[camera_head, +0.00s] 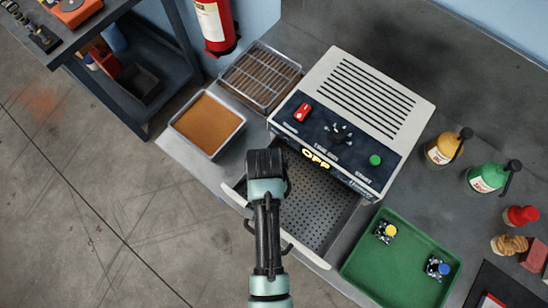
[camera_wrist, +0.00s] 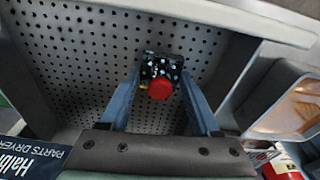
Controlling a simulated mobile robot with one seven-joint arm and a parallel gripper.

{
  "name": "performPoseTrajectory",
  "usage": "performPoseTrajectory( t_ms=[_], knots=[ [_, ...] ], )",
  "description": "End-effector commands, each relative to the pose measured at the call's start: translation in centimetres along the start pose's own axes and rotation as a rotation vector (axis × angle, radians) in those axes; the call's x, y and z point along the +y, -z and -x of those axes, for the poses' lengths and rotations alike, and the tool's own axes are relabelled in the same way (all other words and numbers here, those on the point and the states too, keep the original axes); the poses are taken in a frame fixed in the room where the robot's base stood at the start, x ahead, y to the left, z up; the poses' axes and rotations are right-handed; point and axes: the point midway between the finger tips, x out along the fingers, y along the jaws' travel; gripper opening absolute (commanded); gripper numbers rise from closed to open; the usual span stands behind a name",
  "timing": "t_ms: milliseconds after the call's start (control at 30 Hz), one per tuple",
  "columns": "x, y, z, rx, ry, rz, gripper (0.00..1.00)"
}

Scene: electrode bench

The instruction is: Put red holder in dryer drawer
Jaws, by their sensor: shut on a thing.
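The red holder (camera_wrist: 160,89), a small dark speckled block with a red cap, is between the two fingers of my gripper (camera_wrist: 161,72) in the wrist view. My gripper is shut on it and holds it over the perforated floor of the open dryer drawer (camera_wrist: 80,62). I cannot tell whether the holder touches the floor. In the head view my gripper (camera_head: 265,163) is over the left part of the pulled-out drawer (camera_head: 325,205), and its wrist hides the holder. The dryer (camera_head: 350,105) stands behind the drawer, its display reading OFF.
A green tray (camera_head: 374,275) right of the drawer holds a yellow-capped holder (camera_head: 386,231) and a blue-capped holder (camera_head: 438,267). A brown-filled tray (camera_head: 207,124) and a wire rack tray (camera_head: 260,77) lie left of the dryer. Bottles (camera_head: 446,146) stand at the right.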

Motion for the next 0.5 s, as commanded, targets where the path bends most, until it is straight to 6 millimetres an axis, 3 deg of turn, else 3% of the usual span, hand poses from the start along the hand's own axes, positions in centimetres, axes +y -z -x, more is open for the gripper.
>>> performPoseTrajectory(
  t_ms=[100,133,200,300,500],
  knots=[
    [-0.04,0.01,-0.29,0.001,0.001,0.0,0.0],
    [-0.02,-0.02,-0.29,0.0,0.0,0.0,0.67],
    [-0.02,-0.02,-0.25,0.0,0.0,0.0,0.79],
    [-0.01,-0.03,-0.24,0.0,0.0,0.0,0.94],
    [-0.01,-0.02,-0.23,0.0,0.0,0.0,0.94]
  ],
)
